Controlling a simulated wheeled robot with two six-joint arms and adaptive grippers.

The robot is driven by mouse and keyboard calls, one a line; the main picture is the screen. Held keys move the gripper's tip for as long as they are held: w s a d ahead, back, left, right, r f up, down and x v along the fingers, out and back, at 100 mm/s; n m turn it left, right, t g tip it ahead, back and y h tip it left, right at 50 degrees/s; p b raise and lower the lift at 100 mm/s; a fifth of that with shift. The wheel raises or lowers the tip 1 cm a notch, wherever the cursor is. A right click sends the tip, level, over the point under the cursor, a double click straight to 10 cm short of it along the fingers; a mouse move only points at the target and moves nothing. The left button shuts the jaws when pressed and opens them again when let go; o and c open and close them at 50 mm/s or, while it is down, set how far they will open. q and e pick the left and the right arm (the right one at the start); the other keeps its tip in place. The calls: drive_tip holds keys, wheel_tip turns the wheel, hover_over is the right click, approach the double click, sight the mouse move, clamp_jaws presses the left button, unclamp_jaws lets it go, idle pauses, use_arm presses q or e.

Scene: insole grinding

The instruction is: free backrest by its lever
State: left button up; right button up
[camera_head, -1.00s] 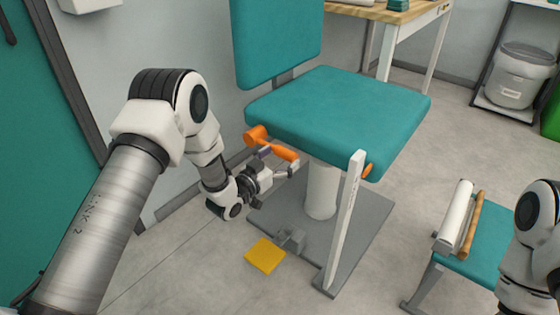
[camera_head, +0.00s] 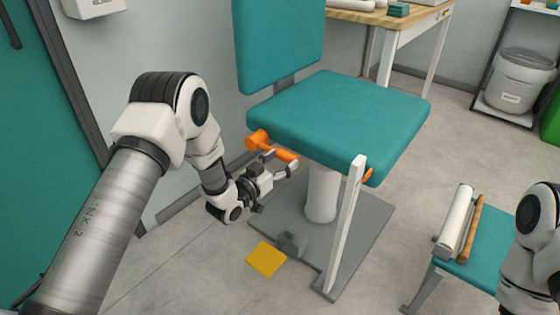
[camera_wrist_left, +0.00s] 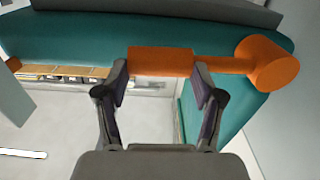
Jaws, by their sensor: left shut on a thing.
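The teal chair has a seat (camera_head: 340,115) and an upright backrest (camera_head: 278,45) behind it. An orange lever (camera_head: 258,140) sticks out from under the seat's left side, with a round hub and a blocky handle. My left gripper (camera_head: 280,161) is shut on the handle. In the left wrist view the lever (camera_wrist_left: 268,64) lies across the picture, and the two fingertips of my left gripper (camera_wrist_left: 161,68) press on the two ends of its handle block. My right gripper is out of the picture; only part of that arm shows at the right edge.
A white post (camera_head: 347,225) stands at the chair's front. A yellow pedal (camera_head: 266,259) lies by the grey base plate (camera_head: 370,245). A small teal bench (camera_head: 486,240) with a roller stands at right. The wall is close on the left.

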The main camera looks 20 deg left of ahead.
use_arm(q)
wheel_tip(320, 180, up, 8)
drive_tip(key=w+a+n+p, duration=0.1)
drive_tip(key=a+n+p, duration=0.1)
drive_tip(key=n+p, duration=0.5)
drive_tip(key=shift+w+a, duration=0.25)
drive_tip(key=shift+a, duration=0.1)
drive_tip(key=shift+r, duration=0.15)
drive_tip(key=o, duration=1.6)
drive_tip(key=shift+w, duration=0.1)
drive_tip(key=shift+o, duration=0.4)
drive_tip(key=shift+w+d+f, duration=0.15)
drive_tip(key=shift+d+f, duration=0.1)
drive_tip(key=shift+a+f, duration=0.15)
